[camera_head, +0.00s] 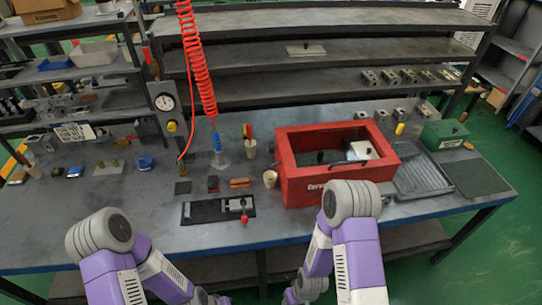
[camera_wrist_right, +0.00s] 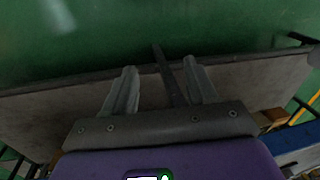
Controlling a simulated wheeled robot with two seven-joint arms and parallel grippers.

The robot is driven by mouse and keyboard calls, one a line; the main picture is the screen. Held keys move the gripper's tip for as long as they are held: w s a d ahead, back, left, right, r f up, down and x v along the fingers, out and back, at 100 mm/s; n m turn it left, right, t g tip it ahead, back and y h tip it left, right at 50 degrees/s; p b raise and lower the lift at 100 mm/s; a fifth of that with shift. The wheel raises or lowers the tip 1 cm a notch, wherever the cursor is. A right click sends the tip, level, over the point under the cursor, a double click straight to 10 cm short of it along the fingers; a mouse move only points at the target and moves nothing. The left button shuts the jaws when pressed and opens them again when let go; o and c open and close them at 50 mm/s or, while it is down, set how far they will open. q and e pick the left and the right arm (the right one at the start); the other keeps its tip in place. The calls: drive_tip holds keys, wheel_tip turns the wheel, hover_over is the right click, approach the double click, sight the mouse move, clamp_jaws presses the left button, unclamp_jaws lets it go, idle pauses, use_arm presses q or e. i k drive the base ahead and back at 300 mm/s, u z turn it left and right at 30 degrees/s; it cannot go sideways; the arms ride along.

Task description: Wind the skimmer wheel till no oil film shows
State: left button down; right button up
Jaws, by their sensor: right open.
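A red open-topped box (camera_head: 310,190) stands on the bench, with lettering on its front partly hidden by my right arm. A white part (camera_head: 360,150) and dark pieces show inside it. I cannot clearly make out a skimmer wheel, and I cannot tell whether an oil film lies in the box. In the right wrist view my right gripper (camera_wrist_right: 160,76) is open, its two fingers apart. A dark narrow bar (camera_wrist_right: 168,78) shows between them, apparently beyond the gripper and not held. My left gripper is not visible; only the left arm shows, in front of the bench.
A ribbed dark tray (camera_head: 422,180) and a green box (camera_head: 444,134) stand right of the red box. A beige cup (camera_head: 270,179) stands close to its left. A black plate with a clamp (camera_head: 218,211) lies nearer the front edge. A red coiled hose (camera_head: 197,60) hangs above.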

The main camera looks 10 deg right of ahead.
sight(271, 147)
drive_tip(key=k, duration=0.65)
drive_tip(key=u, duration=0.7)
drive_tip(key=i, duration=1.15)
drive_tip(key=z, duration=0.7)
